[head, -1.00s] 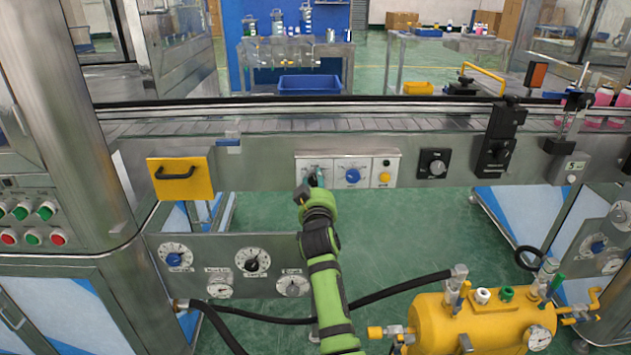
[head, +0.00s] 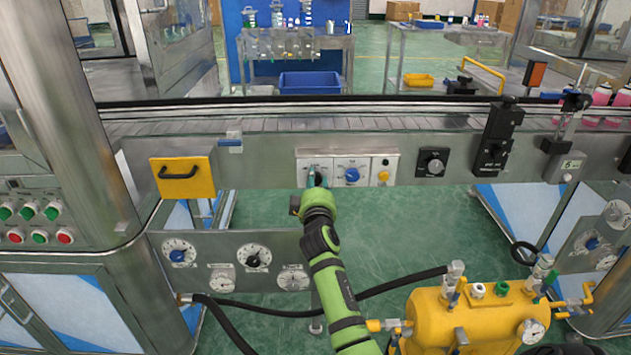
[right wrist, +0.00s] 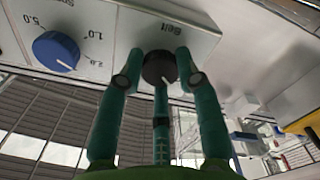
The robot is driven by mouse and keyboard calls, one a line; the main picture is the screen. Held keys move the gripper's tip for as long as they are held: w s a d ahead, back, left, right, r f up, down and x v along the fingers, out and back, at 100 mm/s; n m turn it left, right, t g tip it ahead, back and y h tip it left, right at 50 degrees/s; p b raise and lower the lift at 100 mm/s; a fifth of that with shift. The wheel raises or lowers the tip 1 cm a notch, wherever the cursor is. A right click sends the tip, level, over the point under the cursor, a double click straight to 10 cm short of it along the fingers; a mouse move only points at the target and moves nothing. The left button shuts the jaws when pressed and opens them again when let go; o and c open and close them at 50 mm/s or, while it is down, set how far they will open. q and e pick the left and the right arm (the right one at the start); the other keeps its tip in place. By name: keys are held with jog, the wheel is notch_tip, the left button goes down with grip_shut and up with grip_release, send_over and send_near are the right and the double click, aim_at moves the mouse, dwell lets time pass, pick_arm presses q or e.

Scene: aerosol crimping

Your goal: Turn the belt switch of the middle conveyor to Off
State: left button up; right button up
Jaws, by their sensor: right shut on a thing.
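The belt switch is a black round knob (right wrist: 159,68) with a white pointer line, under the printed word "Belt" in the right wrist view, which shows the panel upside down. My right gripper (right wrist: 160,76) has its green fingers closed around this knob. The On and Off marks cannot be read. In the head view my right gripper (head: 316,182) is at the left part of the white control panel (head: 334,159) on the conveyor's front, and largely hides the switch. My left gripper is not in view.
A blue speed dial (head: 352,174) sits just right of the switch, then a yellow button (head: 383,176). A yellow handled plate (head: 183,177) is to the left. Gauges (head: 254,257) sit below left. A yellow tank (head: 462,318) with a black hose stands below right.

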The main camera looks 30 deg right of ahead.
jog(key=shift+d+r, duration=0.1)
dwell(0.4)
jog(key=o, duration=1)
jog(key=shift+o, duration=0.7)
jog(key=shift+w, duration=0.1)
jog(key=shift+s+a+f, duration=0.2)
jog(key=shift+s+a, duration=0.1)
jog(key=shift+s, duration=0.15)
jog(key=v, duration=1.1)
